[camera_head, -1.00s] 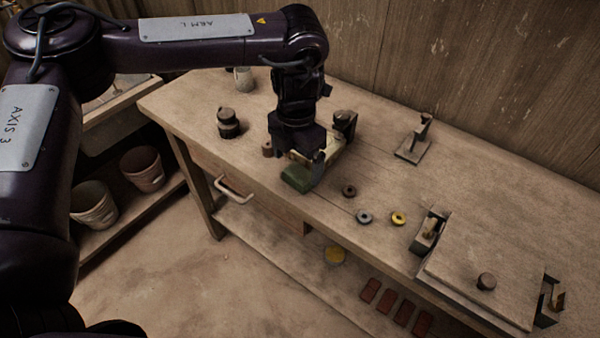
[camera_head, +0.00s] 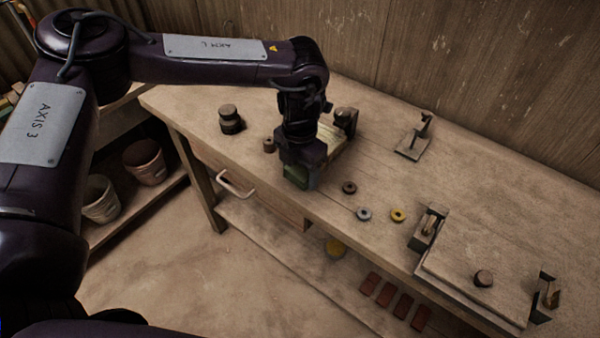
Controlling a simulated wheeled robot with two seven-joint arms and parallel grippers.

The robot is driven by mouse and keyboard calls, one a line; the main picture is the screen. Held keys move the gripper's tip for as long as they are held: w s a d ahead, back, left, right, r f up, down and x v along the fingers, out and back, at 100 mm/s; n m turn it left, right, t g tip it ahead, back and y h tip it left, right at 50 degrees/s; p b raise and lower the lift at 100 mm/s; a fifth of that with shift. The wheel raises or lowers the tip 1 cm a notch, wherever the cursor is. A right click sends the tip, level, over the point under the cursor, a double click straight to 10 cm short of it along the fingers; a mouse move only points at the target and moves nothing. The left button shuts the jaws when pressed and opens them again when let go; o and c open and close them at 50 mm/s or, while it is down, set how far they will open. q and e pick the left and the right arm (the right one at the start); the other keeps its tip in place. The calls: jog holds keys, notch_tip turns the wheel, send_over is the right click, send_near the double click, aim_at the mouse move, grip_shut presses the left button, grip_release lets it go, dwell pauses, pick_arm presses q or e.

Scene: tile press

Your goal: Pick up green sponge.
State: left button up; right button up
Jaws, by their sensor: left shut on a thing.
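The green sponge (camera_head: 296,175) is at the front edge of the wooden bench, left of the bench's middle. My left gripper (camera_head: 303,168) points down over it and is shut on it. The gripper body hides most of the sponge, and only a dark green part shows below and between the fingers. I cannot tell whether the sponge touches the bench top. My right gripper is not in view.
A small brown spool (camera_head: 269,145) and a dark stacked knob (camera_head: 230,119) stand left of the gripper. Brown, grey and yellow rings (camera_head: 398,215) lie to its right. A drawer handle (camera_head: 236,184) juts out below.

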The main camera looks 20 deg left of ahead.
aim_at(300, 168)
pick_arm(q)
notch_tip(300, 168, up, 8)
jog(key=shift+w+r+b, duration=0.1)
jog(key=shift+r+b, duration=0.05)
jog(key=shift+b, duration=0.5)
notch_tip(300, 168, up, 12)
jog(key=shift+f+p, duration=0.15)
jog(key=shift+p, duration=0.75)
